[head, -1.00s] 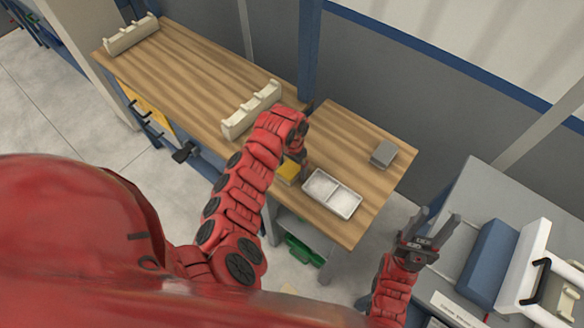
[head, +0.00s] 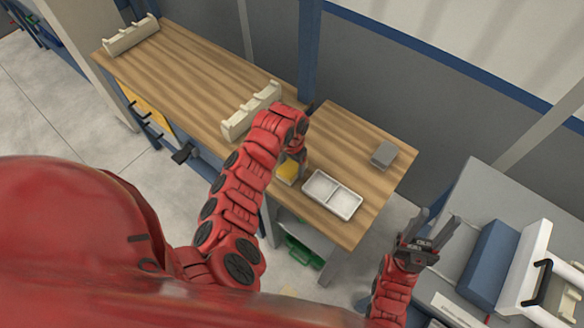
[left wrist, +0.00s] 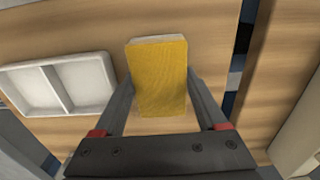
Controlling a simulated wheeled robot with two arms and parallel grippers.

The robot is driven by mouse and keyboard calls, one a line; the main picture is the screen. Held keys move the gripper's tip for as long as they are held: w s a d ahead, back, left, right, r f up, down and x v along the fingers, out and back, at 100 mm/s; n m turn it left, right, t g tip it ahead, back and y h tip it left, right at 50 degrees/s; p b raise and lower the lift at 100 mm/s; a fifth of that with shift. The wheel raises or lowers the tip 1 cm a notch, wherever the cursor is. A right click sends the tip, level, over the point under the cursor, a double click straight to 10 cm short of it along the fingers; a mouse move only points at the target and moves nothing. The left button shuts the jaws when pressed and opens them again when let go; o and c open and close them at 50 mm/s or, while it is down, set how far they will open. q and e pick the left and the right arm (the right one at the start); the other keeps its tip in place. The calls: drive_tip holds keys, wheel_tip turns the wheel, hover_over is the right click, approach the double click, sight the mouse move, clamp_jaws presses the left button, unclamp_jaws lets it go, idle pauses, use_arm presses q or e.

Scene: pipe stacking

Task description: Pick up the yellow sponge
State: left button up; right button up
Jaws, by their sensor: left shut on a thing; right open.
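The yellow sponge (head: 288,171) is at the left side of the white two-part tray, over the wooden table. In the left wrist view the sponge (left wrist: 159,78) sits between the two fingers of my left gripper (left wrist: 161,95), which is shut on it. In the head view my left gripper (head: 292,163) points down and its fingers are partly hidden by the arm. I cannot tell whether the sponge is clear of the table top. My right gripper (head: 433,228) is open and empty, at the right beyond the table's edge.
The white two-part tray (head: 333,194) lies empty just right of the sponge. A grey block (head: 384,154) lies near the table's right end. Cream notched holders (head: 251,110) stand on the wooden table (head: 190,75). A blue block (head: 489,262) is at the right.

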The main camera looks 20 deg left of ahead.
sight(290, 178)
use_arm(q)
drive_tip(key=shift+r, duration=0.35)
drive_tip(key=shift+w+a+r+b, duration=0.1)
drive_tip(key=shift+r+b, duration=0.55)
drive_tip(key=shift+b, duration=0.1)
drive_tip(key=s, duration=0.2)
drive_tip(key=s+d, duration=0.1)
drive_tip(key=s+r, duration=0.1)
drive_tip(key=s, duration=0.1)
drive_tip(key=shift+s+d+b, duration=0.25)
drive_tip(key=shift+s+b, duration=0.05)
drive_tip(key=shift+s, duration=0.05)
drive_tip(key=s+d+r+p, duration=0.1)
drive_tip(key=s+d, duration=0.1)
drive_tip(key=s, duration=0.8)
drive_tip(key=shift+d, duration=0.35)
